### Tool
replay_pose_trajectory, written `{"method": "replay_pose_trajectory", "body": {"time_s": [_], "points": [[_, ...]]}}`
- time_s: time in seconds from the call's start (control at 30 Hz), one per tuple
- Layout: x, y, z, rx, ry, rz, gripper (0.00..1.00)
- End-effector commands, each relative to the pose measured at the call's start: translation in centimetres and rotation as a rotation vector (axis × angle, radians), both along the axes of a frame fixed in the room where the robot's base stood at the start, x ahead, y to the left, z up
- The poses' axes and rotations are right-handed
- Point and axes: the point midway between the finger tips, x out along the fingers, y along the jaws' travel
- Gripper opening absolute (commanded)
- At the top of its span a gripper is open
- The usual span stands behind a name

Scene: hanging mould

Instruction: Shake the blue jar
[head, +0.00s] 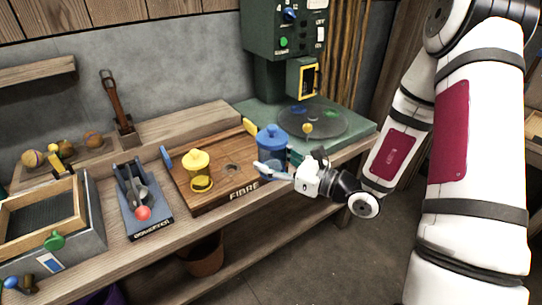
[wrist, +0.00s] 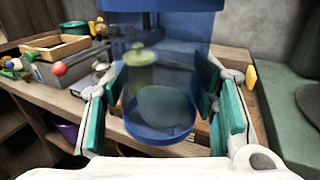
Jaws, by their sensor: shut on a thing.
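The blue jar (head: 272,142) is see-through with a blue lid, and it stands about upright at the right end of the wooden FIBRE board. In the wrist view the jar (wrist: 160,125) fills the middle, between teal finger pads. My gripper (head: 272,170) is shut on the jar from the front right; it also shows in the wrist view (wrist: 165,105). The jar's lower part is partly hidden by my fingers in the head view. I cannot tell whether its base touches the board.
A yellow jar (head: 200,172) stands on the FIBRE board (head: 225,172), left of the blue jar. A green machine (head: 285,35) with a round plate (head: 325,122) stands behind to the right. A lever device with a red knob (head: 143,212) and a framed screen box (head: 45,225) are left.

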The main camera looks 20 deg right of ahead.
Motion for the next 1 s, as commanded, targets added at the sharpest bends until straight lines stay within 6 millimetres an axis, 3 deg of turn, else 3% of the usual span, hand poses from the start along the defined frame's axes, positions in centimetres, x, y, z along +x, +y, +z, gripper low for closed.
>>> {"method": "replay_pose_trajectory", "body": {"time_s": [0.27,0.63,1.0], "points": [[-0.1,0.0,1.4,0.000,-0.004,0.001,0.11],[-0.2,0.0,7.1,0.000,-0.004,0.001,0.11],[0.0,0.0,7.0,0.001,-0.002,0.000,0.11]]}}
